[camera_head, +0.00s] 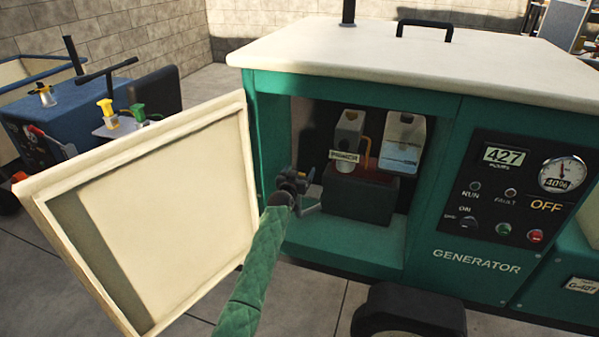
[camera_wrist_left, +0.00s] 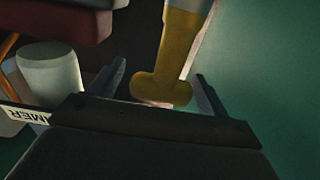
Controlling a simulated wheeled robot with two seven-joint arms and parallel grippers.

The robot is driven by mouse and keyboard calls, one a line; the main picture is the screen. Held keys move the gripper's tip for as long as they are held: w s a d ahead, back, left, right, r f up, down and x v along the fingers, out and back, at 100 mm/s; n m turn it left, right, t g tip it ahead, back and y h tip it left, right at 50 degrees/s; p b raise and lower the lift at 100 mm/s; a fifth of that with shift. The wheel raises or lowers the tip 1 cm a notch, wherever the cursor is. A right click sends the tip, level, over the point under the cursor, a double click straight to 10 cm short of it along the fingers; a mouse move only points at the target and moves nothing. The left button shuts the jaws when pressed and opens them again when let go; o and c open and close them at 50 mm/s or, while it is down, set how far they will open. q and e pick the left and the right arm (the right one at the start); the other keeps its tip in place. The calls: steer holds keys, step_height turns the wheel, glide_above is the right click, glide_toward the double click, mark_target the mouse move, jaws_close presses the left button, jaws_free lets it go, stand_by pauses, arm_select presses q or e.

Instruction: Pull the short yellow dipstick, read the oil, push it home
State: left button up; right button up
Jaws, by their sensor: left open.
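A yellow T-shaped handle (camera_wrist_left: 165,75), which looks like the short yellow dipstick, shows in the left wrist view. It lies between the two fingers of my left gripper (camera_head: 293,184), which are open on either side of it. Whether a finger touches it I cannot tell. In the head view the gripper is at the left side of the open bay of the teal generator (camera_head: 463,207), and it hides the handle there. The lower end of the dipstick and any oil mark are not visible. My right gripper is not in view.
The open cream door (camera_head: 165,215) stands left of my arm. A dark red-topped block (camera_head: 362,193), two pale containers, a small label (camera_head: 344,156) and a thin orange rod (camera_head: 367,150) are inside the bay. The bay floor (camera_head: 350,238) is clear at the front.

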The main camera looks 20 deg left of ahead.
arm_select(q)
steer(key=s+b, duration=0.1)
steer(key=s, duration=0.6)
steer(key=shift+s+a, duration=0.15)
steer(key=shift+s, duration=0.25)
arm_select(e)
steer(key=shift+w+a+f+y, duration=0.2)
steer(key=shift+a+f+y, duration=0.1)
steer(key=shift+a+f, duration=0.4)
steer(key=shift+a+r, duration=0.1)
